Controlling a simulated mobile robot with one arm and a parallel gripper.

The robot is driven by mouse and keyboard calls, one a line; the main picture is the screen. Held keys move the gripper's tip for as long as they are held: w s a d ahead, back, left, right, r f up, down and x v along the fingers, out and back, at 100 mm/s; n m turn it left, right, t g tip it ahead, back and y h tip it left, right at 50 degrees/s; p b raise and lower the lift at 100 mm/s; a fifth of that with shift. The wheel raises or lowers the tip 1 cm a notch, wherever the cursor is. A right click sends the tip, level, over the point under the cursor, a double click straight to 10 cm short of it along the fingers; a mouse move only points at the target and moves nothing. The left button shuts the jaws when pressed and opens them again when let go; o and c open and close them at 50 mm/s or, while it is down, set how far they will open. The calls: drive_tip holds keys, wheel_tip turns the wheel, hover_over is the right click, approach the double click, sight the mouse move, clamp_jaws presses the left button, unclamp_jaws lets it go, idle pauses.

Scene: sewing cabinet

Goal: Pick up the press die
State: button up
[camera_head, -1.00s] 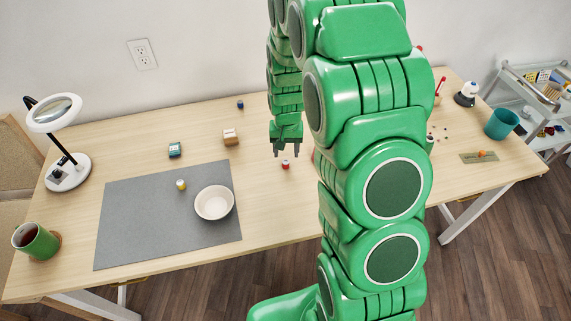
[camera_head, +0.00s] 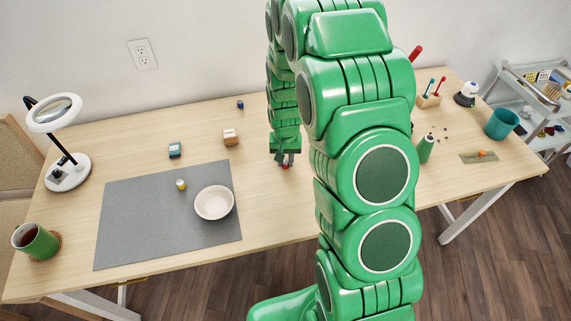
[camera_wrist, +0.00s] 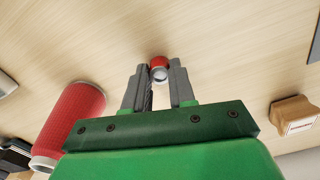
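A small red-topped piece with a silvery end, which I take to be the press die (camera_wrist: 159,68), is at my fingertips in the wrist view. In the head view its red part (camera_head: 285,167) shows just below my gripper (camera_head: 285,158), low over the table right of the grey mat.
A small wooden block (camera_head: 230,137), a teal box (camera_head: 175,149), a white bowl (camera_head: 213,203) and a yellow piece (camera_head: 181,184) lie left. My arm hides part of the table's right side.

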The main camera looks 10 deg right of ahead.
clamp_jaws()
drive_tip(key=shift+r, duration=0.1)
drive_tip(key=shift+r, duration=0.6)
drive_tip(key=s+r, duration=1.1)
drive_tip(key=s, duration=0.3)
drive_tip(key=shift+a+r, duration=0.15)
drive_tip(key=shift+r, duration=0.15)
drive_tip(key=shift+a, duration=0.1)
